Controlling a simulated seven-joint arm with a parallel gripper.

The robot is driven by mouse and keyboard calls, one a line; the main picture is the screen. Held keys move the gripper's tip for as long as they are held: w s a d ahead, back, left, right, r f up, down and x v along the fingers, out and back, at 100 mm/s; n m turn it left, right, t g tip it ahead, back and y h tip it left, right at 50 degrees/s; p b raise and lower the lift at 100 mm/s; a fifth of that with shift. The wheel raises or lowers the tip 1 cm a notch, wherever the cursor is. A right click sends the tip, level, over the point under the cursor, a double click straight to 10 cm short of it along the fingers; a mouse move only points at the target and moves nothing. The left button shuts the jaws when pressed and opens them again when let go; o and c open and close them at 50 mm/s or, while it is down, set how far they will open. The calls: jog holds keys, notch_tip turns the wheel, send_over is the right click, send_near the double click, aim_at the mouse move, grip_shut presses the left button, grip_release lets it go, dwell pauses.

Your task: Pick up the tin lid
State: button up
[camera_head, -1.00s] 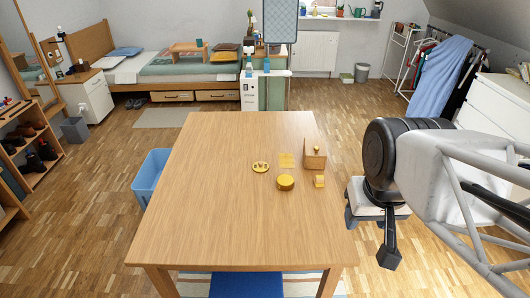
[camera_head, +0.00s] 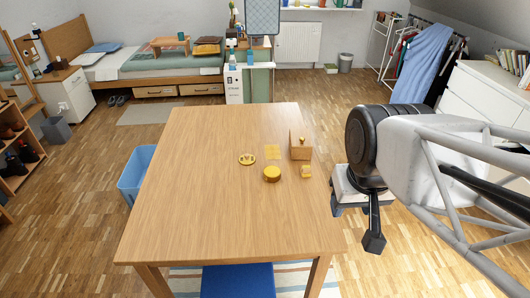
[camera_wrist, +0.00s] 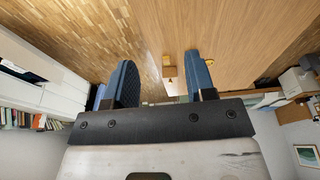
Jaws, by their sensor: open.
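Several yellow things lie on the right side of the wooden table (camera_head: 205,200). A flat round disc with raised marks (camera_head: 247,159) lies beside a thicker round tin-like piece (camera_head: 272,174). I cannot tell for sure which is the tin lid. In the wrist view my gripper (camera_wrist: 160,58) is open and empty, with its two blue-grey fingers apart. It is away from the yellow things and touches none of them. The head view shows my arm to the right of the table, with the fingers not clear there.
A small wooden box with a knob (camera_head: 301,151), a yellow square (camera_head: 272,152) and a small yellow piece (camera_head: 306,172) stand close by. The table's left and front are clear. A blue bin (camera_head: 135,175) is left of it, a blue seat (camera_head: 238,282) in front.

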jog(key=shift+o, duration=0.3)
dwell(0.4)
jog(key=m+g, duration=0.3)
jog(key=m, duration=1.2)
send_over(247, 158)
jog(key=w, duration=0.1)
jog(key=f, duration=2.8)
jog(key=shift+d+f, duration=0.15)
jog(key=shift+d, duration=0.25)
jog(key=shift+w+a+f, duration=0.1)
jog(key=shift+w+f, duration=0.1)
jog(key=shift+f, duration=0.05)
jog(key=shift+f, duration=0.1)
jog(key=shift+f, duration=1.2)
